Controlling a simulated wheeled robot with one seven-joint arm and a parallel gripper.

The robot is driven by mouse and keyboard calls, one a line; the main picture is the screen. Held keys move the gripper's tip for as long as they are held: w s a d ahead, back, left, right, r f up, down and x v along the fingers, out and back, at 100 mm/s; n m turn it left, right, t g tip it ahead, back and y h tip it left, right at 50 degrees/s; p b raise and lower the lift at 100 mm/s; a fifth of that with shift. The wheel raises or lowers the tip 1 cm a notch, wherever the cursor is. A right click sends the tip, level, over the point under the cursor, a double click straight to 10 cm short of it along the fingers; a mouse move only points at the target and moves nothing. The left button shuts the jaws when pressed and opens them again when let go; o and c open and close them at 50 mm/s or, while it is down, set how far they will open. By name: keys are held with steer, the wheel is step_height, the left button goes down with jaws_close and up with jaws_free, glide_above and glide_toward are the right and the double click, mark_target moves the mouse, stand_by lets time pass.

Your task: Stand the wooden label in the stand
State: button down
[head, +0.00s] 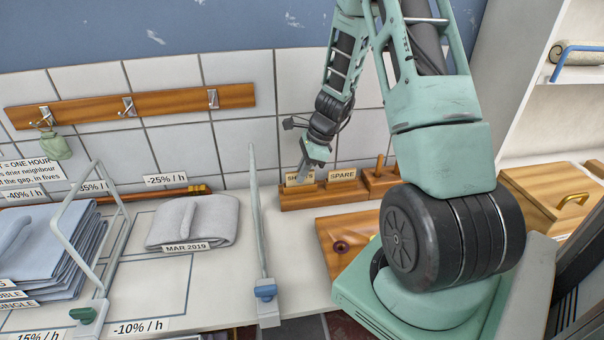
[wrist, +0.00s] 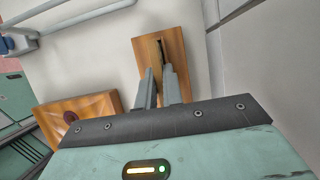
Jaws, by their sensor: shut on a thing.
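The wooden stand (head: 333,195) is a long low block at the back of the counter, against the tiled wall. It also shows in the wrist view (wrist: 179,75), with a dark slot along it beyond my fingers. My gripper (head: 308,167) points down over the stand's left part and is shut on a wooden label (head: 293,180) reading "SH", the rest covered by the gripper. The label is upright at the stand's top; I cannot tell whether its lower edge is in the slot. A "SPARE" label (head: 342,174) stands upright to its right. The fingers (wrist: 161,88) also show in the wrist view.
A wooden block with pegs (head: 381,184) stands right of the stand. A grey upright bar (head: 257,215) rises to the left, near a folded cloth (head: 205,218). Counter between stand and bar is clear.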

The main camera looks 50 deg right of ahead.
steer(key=shift+f, duration=0.35)
steer(key=shift+f, duration=0.2)
steer(key=c, duration=1.5)
jaws_free()
steer(key=shift+c, duration=0.2)
steer(key=shift+r, duration=0.1)
steer(key=v, duration=1.2)
